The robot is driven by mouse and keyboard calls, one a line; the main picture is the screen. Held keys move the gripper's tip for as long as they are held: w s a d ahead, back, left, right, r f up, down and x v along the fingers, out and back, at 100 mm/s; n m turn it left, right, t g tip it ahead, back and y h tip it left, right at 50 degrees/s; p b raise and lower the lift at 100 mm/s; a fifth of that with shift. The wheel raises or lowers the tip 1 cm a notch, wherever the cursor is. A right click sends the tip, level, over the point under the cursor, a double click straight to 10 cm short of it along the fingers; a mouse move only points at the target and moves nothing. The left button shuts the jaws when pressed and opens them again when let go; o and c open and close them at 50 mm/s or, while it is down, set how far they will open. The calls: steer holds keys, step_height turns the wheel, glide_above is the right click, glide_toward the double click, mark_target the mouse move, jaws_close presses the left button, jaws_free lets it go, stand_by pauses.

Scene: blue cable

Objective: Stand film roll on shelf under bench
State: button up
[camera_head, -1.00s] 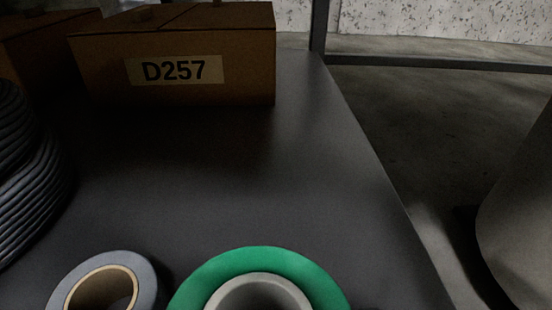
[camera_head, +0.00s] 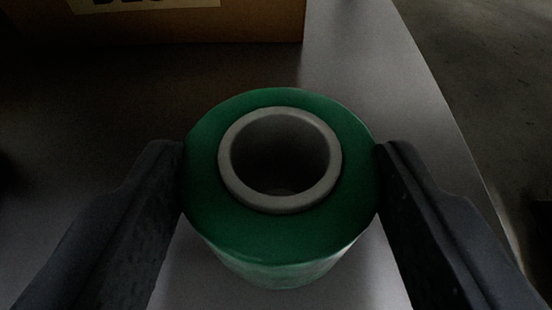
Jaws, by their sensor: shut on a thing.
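The green film roll (camera_head: 205,200) with a pale grey hollow core is upright in the middle of the view, seen from above. My gripper (camera_head: 281,150) is shut on it, with one dark finger against its left side and the other against its right side. The grey shelf surface (camera_head: 350,50) lies below and behind the roll. The roll's lower end is hard to see, so I cannot tell whether it touches the surface.
A brown cardboard box (camera_head: 250,22) with a pale label stands behind the roll at the upper left. The shelf's right edge runs down the right side, with dark floor (camera_head: 480,60) beyond. The surface between roll and box is clear.

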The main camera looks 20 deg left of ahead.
mark_target(276, 275)
steer(key=shift+w+a, duration=0.15)
steer(key=shift+w, duration=0.25)
step_height(276, 275, down, 4)
steer(key=shift+r+b, duration=0.15)
steer(key=shift+b, duration=0.95)
steer(key=shift+r, duration=0.1)
steer(key=shift+s, duration=0.1)
steer(key=o, duration=1.1)
steer(key=p+v, duration=0.3)
steer(key=v, duration=0.7)
steer(key=shift+s+r, duration=0.15)
steer(key=shift+s, duration=0.05)
steer(key=shift+p+v, duration=0.3)
steer(key=shift+v, duration=0.5)
